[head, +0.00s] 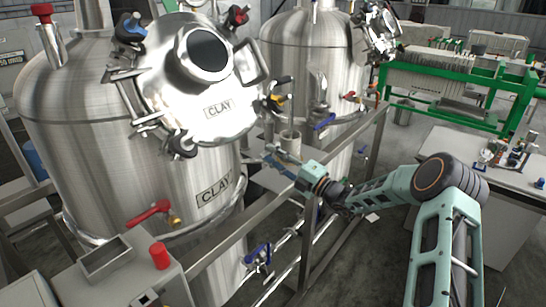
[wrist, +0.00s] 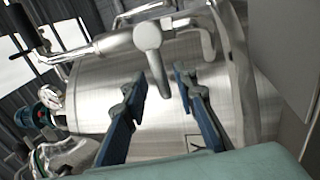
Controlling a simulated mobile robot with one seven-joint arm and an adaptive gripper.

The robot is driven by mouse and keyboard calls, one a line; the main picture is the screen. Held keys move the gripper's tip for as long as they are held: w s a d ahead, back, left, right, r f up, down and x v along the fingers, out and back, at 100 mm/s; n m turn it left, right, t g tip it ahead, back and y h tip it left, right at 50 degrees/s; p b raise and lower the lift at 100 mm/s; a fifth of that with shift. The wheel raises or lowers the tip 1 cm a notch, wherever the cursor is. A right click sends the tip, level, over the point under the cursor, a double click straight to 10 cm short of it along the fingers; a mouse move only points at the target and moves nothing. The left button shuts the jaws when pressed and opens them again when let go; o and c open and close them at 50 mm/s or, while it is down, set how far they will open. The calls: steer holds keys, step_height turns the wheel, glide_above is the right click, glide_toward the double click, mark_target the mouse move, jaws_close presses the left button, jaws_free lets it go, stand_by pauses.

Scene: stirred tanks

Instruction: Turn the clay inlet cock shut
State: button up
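The clay tank (head: 115,150) is a large steel vessel with CLAY labels on its lid and side. In the wrist view, a grey cock (wrist: 147,37) with a plain lever (wrist: 155,65) sits on a steel pipe in front of the tank wall (wrist: 95,95). My gripper (wrist: 159,82) is open, with its blue fingers on either side of the lever's end; I cannot tell whether either touches it. In the head view, my gripper (head: 273,157) is beside the right side of the clay tank, and the cock is hard to make out there.
A red-handled valve (head: 150,212) is on the tank's front, and a blue-handled valve (head: 258,255) is lower down. A steel rail (head: 240,235) runs close below my gripper. A second tank (head: 305,55) stands behind. Open floor (head: 380,250) lies to the right.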

steer(key=v, duration=1.2)
